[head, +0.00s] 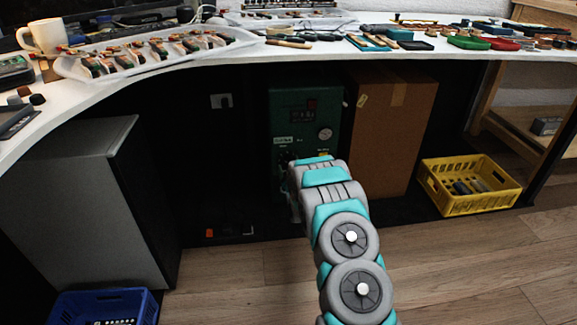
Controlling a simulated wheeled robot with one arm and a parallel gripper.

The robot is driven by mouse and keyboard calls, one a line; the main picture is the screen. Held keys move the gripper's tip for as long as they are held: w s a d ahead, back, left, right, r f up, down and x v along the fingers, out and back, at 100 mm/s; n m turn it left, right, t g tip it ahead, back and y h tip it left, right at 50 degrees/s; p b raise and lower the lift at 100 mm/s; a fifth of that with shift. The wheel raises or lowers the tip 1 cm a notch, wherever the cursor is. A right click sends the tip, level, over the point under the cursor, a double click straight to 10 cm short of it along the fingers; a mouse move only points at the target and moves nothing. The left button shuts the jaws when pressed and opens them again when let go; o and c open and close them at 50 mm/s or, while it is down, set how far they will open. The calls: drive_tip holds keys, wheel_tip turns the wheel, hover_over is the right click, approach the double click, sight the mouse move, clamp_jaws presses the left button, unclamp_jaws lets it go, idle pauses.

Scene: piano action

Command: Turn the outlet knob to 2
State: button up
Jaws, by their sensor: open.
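A green machine (305,104) stands under the table, with a small display (303,115) and a round white gauge (325,134) on its front. A white label (284,141) sits on the left of its front, and a yellow label (323,154) on the right. The outlet knob cannot be made out clearly; the area below the white label is dark and partly behind my arm. My gripper (287,162) is at the lower left of the machine's front, just below the white label. Its fingers are small and mostly hidden; I cannot tell whether they touch a knob.
A cardboard box (393,125) stands right of the machine, with a yellow crate (470,205) farther right. A grey cabinet (75,190) and blue crate (105,294) are at left. The white tabletop (310,50) overhangs the machine. The wooden floor (450,265) at right is clear.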

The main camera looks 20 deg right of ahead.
drive_tip(key=v, duration=0.7)
drive_tip(key=shift+s+p, duration=0.35)
drive_tip(key=shift+p, duration=0.05)
drive_tip(key=shift+a, duration=0.1)
drive_tip(key=s+a+r+m+g+y+p, duration=0.1)
drive_tip(key=s+a+r+g+p, duration=0.2)
drive_tip(key=s+a+r+g, duration=0.4)
drive_tip(key=s+a+r+m+g+y+p, duration=0.1)
drive_tip(key=s+a+r+m+g+p, duration=0.2)
drive_tip(key=s+r, duration=0.75)
drive_tip(key=s+a+r+g+p, duration=0.1)
drive_tip(key=s+a+r+g, duration=0.2)
drive_tip(key=s, duration=1)
drive_tip(key=s+a+r+g+y+p, duration=0.1)
drive_tip(key=s+a+r, duration=0.4)
drive_tip(key=s, duration=0.8)
drive_tip(key=s+a+r+g+y+p, duration=0.1)
drive_tip(key=s+a+r+g+p, duration=0.2)
drive_tip(key=s, duration=1.1)
wheel_tip(320, 180, up, 3)
drive_tip(key=shift+a+f+g, duration=0.1)
drive_tip(key=shift+a+g, duration=0.55)
drive_tip(key=shift+g, duration=0.25)
